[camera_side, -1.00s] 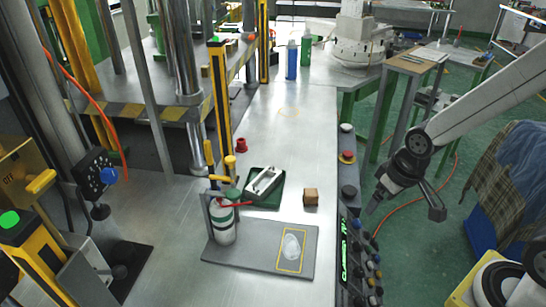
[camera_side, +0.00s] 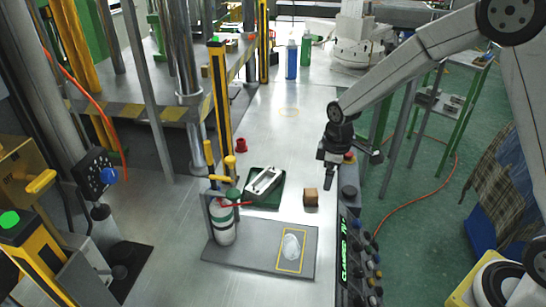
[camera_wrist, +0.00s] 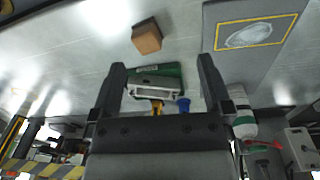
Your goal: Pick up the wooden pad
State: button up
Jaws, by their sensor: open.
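The wooden pad is a small brown block (camera_side: 311,197) standing on the metal table, left of the control panel. In the wrist view, the wooden pad (camera_wrist: 147,37) lies beyond my fingertips, near the top. My gripper (camera_side: 328,178) hangs above the table's right side, a little behind and right of the pad, apart from it. In the wrist view, my gripper (camera_wrist: 162,62) has its two fingers spread with nothing held between them. The pad is fully in sight in both views.
A green tray with a metal mould (camera_side: 264,184) lies left of the pad. A grey plate (camera_side: 264,250) with a yellow-outlined white patch lies in front, with a striped bottle (camera_side: 222,226) at its left. The control panel (camera_side: 352,250) lines the right edge. The table behind is mostly clear.

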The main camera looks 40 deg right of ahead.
aim_at(311, 192)
jog(key=w+f+n, duration=0.2)
jog(key=w, duration=0.1)
jog(key=w+f+n, duration=0.1)
jog(key=w, duration=0.1)
jog(key=shift+w+a+f+n+g, duration=0.1)
jog(key=shift+w+f+n+g, duration=0.2)
jog(key=shift+g, duration=0.1)
jog(key=shift+f, duration=1.3)
jog(key=shift+f, duration=2.6)
jog(key=shift+c, duration=0.2)
grip_shut()
jog(key=shift+r, duration=0.15)
